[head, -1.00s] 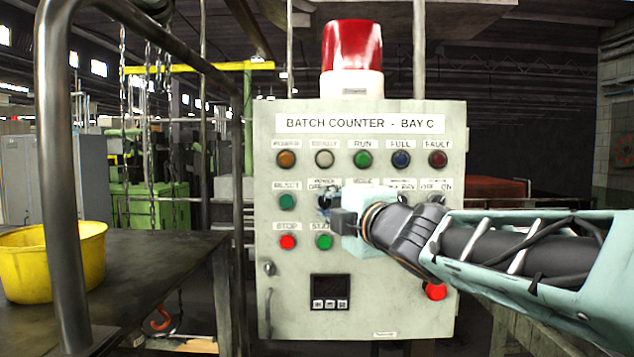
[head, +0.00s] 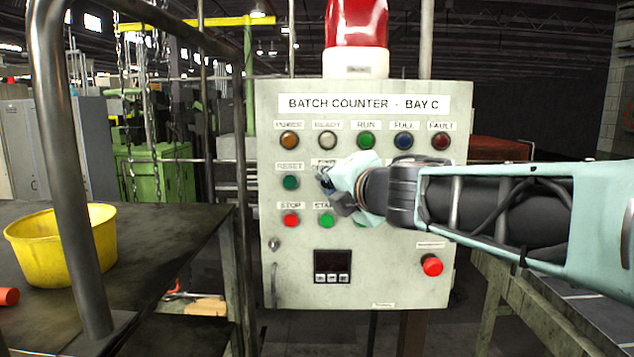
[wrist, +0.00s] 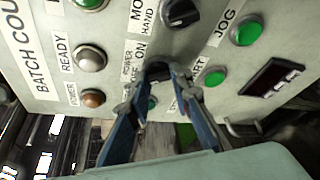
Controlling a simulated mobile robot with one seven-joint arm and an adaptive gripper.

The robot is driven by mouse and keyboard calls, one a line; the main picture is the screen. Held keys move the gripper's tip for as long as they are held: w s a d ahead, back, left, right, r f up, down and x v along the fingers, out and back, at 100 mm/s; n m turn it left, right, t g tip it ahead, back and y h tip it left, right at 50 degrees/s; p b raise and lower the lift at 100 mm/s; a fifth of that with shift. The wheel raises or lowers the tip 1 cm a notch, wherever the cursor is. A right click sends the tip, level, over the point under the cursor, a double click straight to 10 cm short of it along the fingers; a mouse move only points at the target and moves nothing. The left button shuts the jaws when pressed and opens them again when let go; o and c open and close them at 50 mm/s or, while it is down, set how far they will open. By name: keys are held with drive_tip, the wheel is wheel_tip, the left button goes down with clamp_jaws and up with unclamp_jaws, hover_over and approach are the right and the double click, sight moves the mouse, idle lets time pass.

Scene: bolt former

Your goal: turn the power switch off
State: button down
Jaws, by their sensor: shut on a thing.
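The control panel (head: 350,290) is a pale cabinet labelled BATCH COUNTER - BAY C. The power switch (wrist: 158,71) is a black rotary knob under a POWER label with OFF and ON marks. My gripper (wrist: 161,82) has its blue fingers shut on this knob in the wrist view; the fingers hide part of it and of its label. In the head view my gripper (head: 326,184) is at the panel's second row, and its body covers the knob and the switches to the right. Which way the knob points is hard to tell.
Close to the gripper are the green reset button (head: 291,182), the red stop button (head: 291,220) and a green start button (head: 327,220). A red mushroom button (head: 432,266) sits lower right. A bench with a yellow tub (head: 62,250) and a metal post (head: 68,150) stand at left.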

idle(0.4)
drive_tip(key=c, duration=1.7)
unclamp_jaws()
drive_tip(key=shift+c, duration=0.2)
drive_tip(key=shift+s+d, duration=0.1)
drive_tip(key=v, duration=1.1)
drive_tip(key=shift+s, duration=0.35)
drive_tip(key=shift+d+r, duration=0.1)
drive_tip(key=shift+r, duration=0.1)
